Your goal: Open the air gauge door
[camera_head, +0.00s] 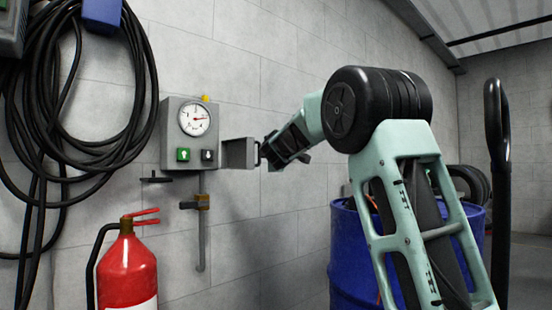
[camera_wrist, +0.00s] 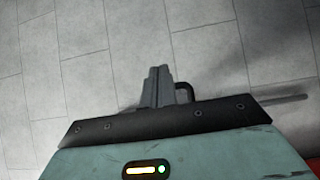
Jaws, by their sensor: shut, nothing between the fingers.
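The air gauge box (camera_head: 171,140) is a grey case on the wall in the head view, with a round white dial (camera_head: 194,119) on its front. A small grey door-like panel (camera_head: 237,154) juts out from its lower right side, swung clear of the dial. My gripper (camera_head: 264,155) is at the panel's right edge; whether it touches is unclear. In the wrist view my gripper's fingers (camera_wrist: 157,86) are shut with nothing between them. A dark curved bar (camera_wrist: 184,91), perhaps a handle, shows just right of them. The box is not recognisable in that view.
A pipe with a valve (camera_head: 202,202) hangs underneath. A red fire extinguisher (camera_head: 127,265), coiled black hose (camera_head: 50,80) and a blue barrel (camera_head: 343,250) stand around. The wall between box and barrel is bare.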

